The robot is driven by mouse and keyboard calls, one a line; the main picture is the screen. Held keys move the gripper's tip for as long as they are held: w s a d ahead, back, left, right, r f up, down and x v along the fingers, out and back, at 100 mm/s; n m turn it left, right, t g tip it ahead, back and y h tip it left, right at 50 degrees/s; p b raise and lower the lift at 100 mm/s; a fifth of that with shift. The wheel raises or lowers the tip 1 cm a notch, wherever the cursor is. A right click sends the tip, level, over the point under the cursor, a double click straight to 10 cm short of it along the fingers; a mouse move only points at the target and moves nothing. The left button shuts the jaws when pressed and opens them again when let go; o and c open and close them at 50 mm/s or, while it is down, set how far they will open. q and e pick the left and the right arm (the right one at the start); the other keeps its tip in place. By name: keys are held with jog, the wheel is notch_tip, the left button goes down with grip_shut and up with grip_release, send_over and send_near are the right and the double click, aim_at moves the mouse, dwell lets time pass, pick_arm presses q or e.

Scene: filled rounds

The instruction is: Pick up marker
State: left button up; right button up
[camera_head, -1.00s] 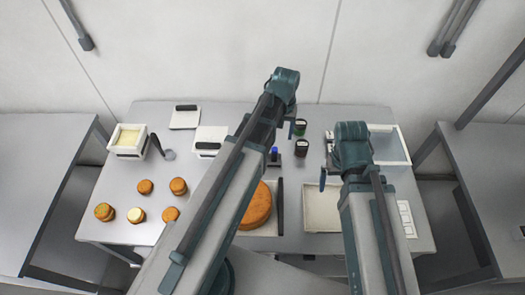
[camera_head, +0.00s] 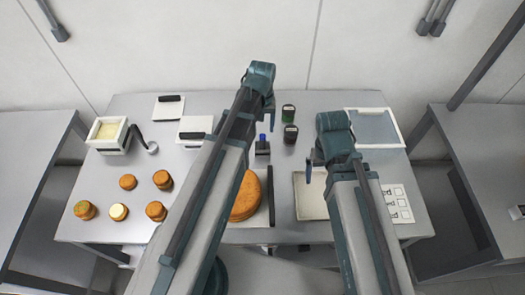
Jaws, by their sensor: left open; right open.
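A small upright thing with a blue top (camera_head: 262,138) stands in a dark block (camera_head: 262,149) near the table's middle. It looks like the marker in a holder, but it is too small to be sure. My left gripper (camera_head: 271,122) is open just above and behind it in the picture, apparently empty. My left arm passes close to its left side. My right gripper (camera_head: 309,173) is open above the left part of a pale tray (camera_head: 311,205), to the right of the blue-topped thing.
Two dark jars (camera_head: 290,134) stand right of the blue-topped thing. A large round cake (camera_head: 245,197) lies partly behind my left arm, beside a dark bar (camera_head: 270,195). Several small cakes (camera_head: 162,179) and a cream-filled container (camera_head: 108,134) are at left. A glass-topped tray (camera_head: 376,128) is back right.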

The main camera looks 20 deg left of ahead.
aim_at(262, 136)
pick_arm(q)
jog(key=shift+f+b, duration=0.55)
jog(key=shift+f, duration=0.6)
pick_arm(e)
jog(key=shift+f, duration=1.1)
jog(key=shift+f, duration=0.1)
pick_arm(q)
jog(key=f+b, duration=0.5)
jog(key=shift+w+f, duration=0.15)
jog(key=shift+w, duration=0.2)
pick_arm(e)
notch_tip(262, 136, down, 5)
jog(key=shift+f, duration=0.1)
pick_arm(q)
grip_shut()
